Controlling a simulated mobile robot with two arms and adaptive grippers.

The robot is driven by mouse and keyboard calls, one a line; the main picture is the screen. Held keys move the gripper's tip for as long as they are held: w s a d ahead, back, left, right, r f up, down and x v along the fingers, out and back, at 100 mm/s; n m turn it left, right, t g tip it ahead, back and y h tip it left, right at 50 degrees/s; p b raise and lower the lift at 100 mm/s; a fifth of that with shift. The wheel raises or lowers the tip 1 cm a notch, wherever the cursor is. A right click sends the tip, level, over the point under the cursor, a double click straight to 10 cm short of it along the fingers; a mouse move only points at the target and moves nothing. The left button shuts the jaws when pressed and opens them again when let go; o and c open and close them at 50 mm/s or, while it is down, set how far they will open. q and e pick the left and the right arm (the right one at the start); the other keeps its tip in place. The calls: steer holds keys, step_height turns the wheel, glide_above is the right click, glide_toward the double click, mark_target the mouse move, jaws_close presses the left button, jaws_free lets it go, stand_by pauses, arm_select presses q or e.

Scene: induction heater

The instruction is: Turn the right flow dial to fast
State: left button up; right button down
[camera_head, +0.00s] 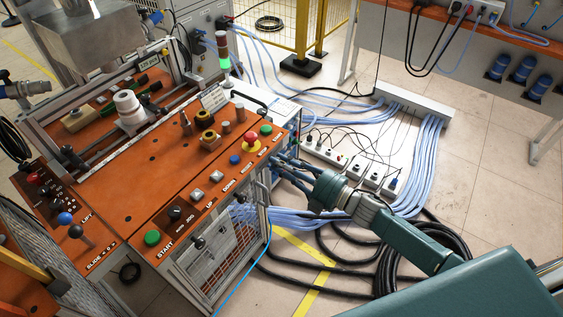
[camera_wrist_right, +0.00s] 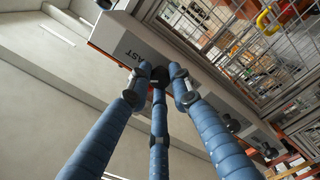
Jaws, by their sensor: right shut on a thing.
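My right gripper (camera_head: 290,172) reaches the right end of the orange-topped control console in the head view. Its blue fingers hide what they hold there. In the right wrist view my three-fingered gripper (camera_wrist_right: 158,78) is shut around a small black dial (camera_wrist_right: 159,73) on the console's pale side face. The fingers cover much of the dial, so its pointer and setting cannot be read. A label (camera_wrist_right: 134,56) beside it shows letters that look like "AST", partly cut by a finger. My left gripper is not in view.
The orange console top (camera_head: 115,195) carries buttons, knobs and a red emergency stop (camera_head: 251,139). More black knobs (camera_wrist_right: 231,124) sit farther along the panel in the wrist view. Power strips (camera_head: 355,170), blue hoses and coiled black cables (camera_head: 425,250) lie on the floor around my right arm.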

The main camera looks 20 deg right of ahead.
steer(key=shift+m, duration=0.5)
steer(key=c, duration=1.6)
jaws_free()
steer(key=shift+o, duration=0.2)
steer(key=v, duration=1.2)
steer(key=shift+d, duration=0.1)
